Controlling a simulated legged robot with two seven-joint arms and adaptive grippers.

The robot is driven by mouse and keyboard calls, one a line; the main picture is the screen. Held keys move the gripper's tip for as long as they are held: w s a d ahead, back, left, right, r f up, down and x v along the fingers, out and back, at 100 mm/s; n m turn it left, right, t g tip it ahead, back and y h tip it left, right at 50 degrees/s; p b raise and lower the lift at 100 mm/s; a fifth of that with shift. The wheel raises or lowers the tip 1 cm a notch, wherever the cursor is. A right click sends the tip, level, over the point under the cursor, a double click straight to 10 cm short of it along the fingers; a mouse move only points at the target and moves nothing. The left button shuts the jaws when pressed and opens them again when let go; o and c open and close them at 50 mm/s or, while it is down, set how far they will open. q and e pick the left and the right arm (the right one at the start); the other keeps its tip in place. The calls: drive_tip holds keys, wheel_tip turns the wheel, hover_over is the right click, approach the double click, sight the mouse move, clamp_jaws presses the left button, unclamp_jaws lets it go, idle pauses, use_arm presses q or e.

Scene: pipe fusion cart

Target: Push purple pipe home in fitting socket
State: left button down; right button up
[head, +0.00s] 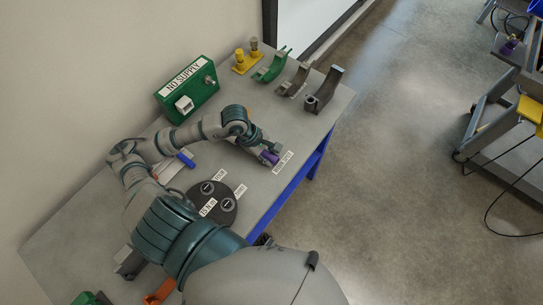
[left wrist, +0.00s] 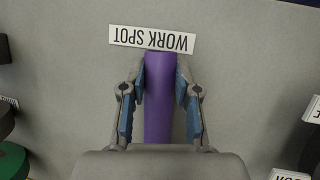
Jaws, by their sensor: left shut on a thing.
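The purple pipe (head: 270,158) is at the table's right edge beside the white WORK SPOT label (head: 283,162). My left gripper (head: 265,150) is shut on it. In the left wrist view the purple pipe (left wrist: 160,100) runs straight between the two blue-padded fingers, its far end close to the label (left wrist: 152,39). Its near end is hidden behind the gripper body. On the cart at the far right is a small purple piece (head: 510,44), too small to make out. I cannot pick out a fitting socket for certain. My right gripper is not in view.
A green NO SUPPLY box (head: 187,90) stands by the wall. Yellow fittings (head: 246,60) and curved green, brown and dark pieces (head: 325,90) line the table's far end. A dark round plate (head: 215,204) with labels lies nearer. The cart (head: 500,110) stands across open floor.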

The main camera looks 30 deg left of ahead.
use_arm(q)
drive_tip(key=shift+a+b, duration=0.65)
drive_tip(key=shift+a, duration=0.95)
drive_tip(key=c, duration=0.8)
unclamp_jaws()
drive_tip(key=shift+o, duration=0.2)
drive_tip(key=v, duration=0.6)
drive_tip(key=shift+s+a, duration=0.1)
drive_tip(key=shift+a, duration=0.1)
drive_tip(key=shift+a+r, duration=0.2)
drive_tip(key=shift+r, duration=0.65)
drive_tip(key=shift+r, duration=0.1)
